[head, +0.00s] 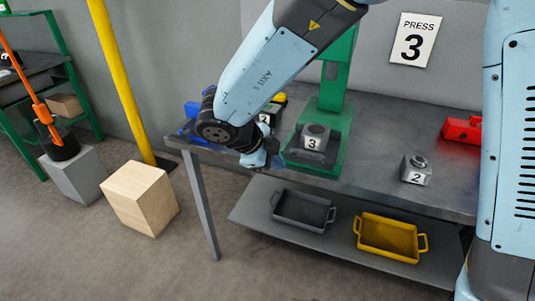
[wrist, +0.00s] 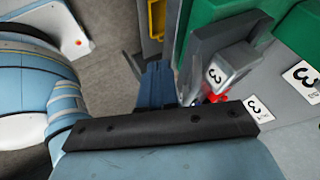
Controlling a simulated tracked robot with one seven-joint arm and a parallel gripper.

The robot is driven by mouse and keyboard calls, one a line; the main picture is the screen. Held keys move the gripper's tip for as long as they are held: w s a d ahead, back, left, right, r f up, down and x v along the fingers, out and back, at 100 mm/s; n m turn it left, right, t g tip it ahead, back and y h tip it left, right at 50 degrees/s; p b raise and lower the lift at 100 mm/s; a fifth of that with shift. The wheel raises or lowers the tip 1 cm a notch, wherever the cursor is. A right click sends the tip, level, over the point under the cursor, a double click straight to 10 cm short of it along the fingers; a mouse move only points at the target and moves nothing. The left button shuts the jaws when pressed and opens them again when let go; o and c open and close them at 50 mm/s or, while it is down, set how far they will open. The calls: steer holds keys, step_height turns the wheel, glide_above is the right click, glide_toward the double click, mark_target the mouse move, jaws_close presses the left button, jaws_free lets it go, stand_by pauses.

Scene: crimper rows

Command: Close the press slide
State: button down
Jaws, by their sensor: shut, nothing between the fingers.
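A grey block marked 3 (head: 313,141) sits on the slide. My gripper (head: 271,160) is shut and empty at the left front of the press, low beside the slide. The wrist view shows the block marked 3 (wrist: 232,66) close to the dark slide wall (wrist: 207,43). I cannot tell whether my fingertips touch the slide; the wrist housing hides part of it.
A grey block marked 2 (head: 416,170) and a red object (head: 462,130) are on the bench at right. A grey tray (head: 303,210) and a yellow tray (head: 388,237) stand on the lower shelf. A yellow post (head: 120,80) and wooden box (head: 140,197) are at left.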

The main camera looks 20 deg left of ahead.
steer(key=shift+w+d+f, duration=0.15)
steer(key=shift+w, duration=0.6)
steer(key=shift+w+d+f, duration=0.1)
steer(key=shift+w+f, duration=0.05)
steer(key=shift+w, duration=0.65)
steer(key=shift+w+d+f, duration=0.15)
steer(key=shift+w, duration=0.6)
